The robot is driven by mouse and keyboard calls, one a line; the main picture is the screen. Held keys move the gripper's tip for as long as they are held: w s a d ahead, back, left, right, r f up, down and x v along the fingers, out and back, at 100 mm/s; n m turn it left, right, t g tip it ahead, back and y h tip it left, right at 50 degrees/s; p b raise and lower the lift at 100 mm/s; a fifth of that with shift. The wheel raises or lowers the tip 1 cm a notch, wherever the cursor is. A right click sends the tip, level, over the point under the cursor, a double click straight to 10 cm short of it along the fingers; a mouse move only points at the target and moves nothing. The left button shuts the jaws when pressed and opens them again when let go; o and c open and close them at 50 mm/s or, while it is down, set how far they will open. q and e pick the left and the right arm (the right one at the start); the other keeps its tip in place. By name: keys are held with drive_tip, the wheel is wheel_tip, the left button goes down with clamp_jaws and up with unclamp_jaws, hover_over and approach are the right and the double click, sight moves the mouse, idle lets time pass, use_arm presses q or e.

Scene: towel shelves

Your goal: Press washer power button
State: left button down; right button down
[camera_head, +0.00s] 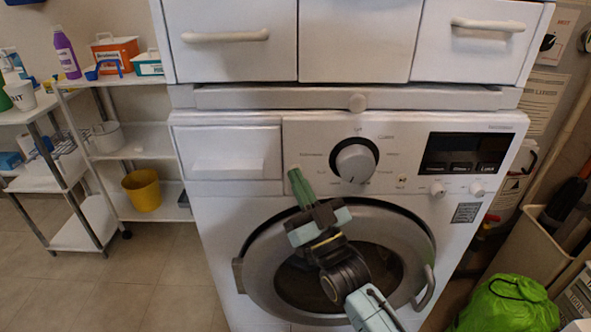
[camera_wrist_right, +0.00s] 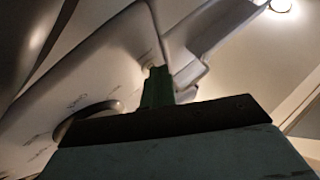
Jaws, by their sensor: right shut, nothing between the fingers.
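The white washer (camera_head: 240,215) stands in front of me, with a large round dial (camera_head: 355,163) in the middle of its panel. Right of the dial are a small pale button (camera_head: 402,181), two small knobs (camera_head: 437,188) and a dark display (camera_head: 462,153). I cannot tell which control is the power button. My right gripper (camera_head: 296,176) is shut and empty, its green fingers pointing up at the panel, left of the dial and beside the detergent drawer. In the right wrist view the fingers (camera_wrist_right: 157,88) overlap the panel; contact is unclear. My left gripper is not in view.
White cabinet drawers (camera_head: 340,40) sit above the washer. The round door (camera_head: 420,235) is shut below the panel, partly behind my right arm. Shelves with a yellow bucket (camera_head: 142,190) stand at left. A green bag (camera_head: 510,305) lies at lower right.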

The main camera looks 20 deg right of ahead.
drive_tip(key=shift+s+a+p, duration=0.2)
drive_tip(key=shift+s+p, duration=0.3)
drive_tip(key=shift+s, duration=0.2)
drive_tip(key=shift+s, duration=0.15)
drive_tip(key=s+p, duration=0.1)
drive_tip(key=s, duration=0.1)
drive_tip(key=s+a+p, duration=0.1)
drive_tip(key=s, duration=0.1)
drive_tip(key=shift+s+a, duration=0.2)
drive_tip(key=shift+s, duration=0.1)
drive_tip(key=shift+f, duration=0.1)
